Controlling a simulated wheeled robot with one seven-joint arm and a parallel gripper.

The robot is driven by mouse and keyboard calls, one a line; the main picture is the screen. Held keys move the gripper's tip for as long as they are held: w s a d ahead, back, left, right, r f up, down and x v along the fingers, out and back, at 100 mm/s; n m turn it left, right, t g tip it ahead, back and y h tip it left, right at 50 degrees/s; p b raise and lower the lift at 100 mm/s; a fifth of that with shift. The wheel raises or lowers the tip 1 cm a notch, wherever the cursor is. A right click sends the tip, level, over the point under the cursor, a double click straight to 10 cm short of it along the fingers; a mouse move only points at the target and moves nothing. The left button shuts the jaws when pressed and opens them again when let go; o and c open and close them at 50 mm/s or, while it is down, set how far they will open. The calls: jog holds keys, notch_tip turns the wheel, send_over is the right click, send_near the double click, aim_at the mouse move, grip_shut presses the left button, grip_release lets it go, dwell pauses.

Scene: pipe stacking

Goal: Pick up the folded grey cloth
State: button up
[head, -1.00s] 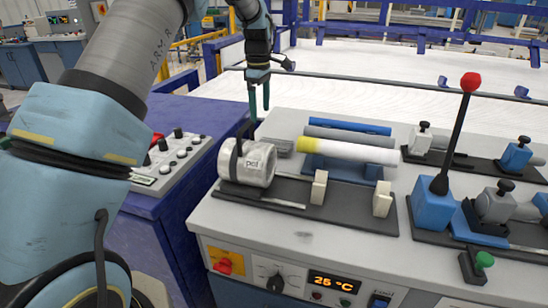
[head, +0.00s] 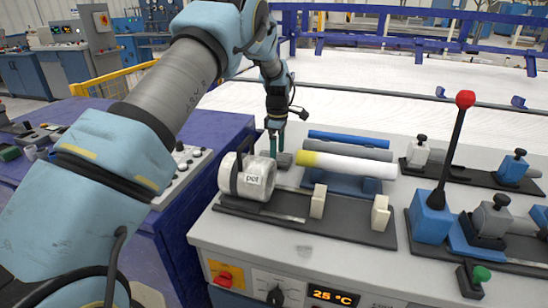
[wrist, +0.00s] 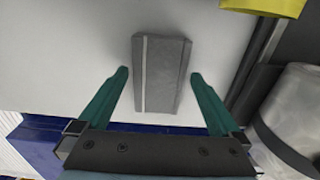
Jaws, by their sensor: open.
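The folded grey cloth (wrist: 160,72) lies flat on the white bench top, a grey rectangle with a pale stripe along its left side in the wrist view. In the head view the cloth (head: 285,160) is a small grey patch behind the "pet" cylinder, partly hidden. My gripper (wrist: 155,75) is open, its two green fingers apart at either side of the cloth's near part in the wrist view. In the head view my gripper (head: 277,152) points down at the cloth. I cannot tell how high the fingertips are above the bench.
A white tube with a yellow end (head: 345,168), a grey tube (head: 350,149) and a blue tube (head: 348,138) lie to the right. A tall red-knobbed lever (head: 455,135) rises further right.

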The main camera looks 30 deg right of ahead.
jog(key=shift+f, duration=0.7)
jog(key=c, duration=1.2)
notch_tip(320, 180, up, 10)
jog(key=shift+r+b, duration=0.1)
jog(key=shift+b, duration=1.15)
jog(key=shift+c, duration=0.2)
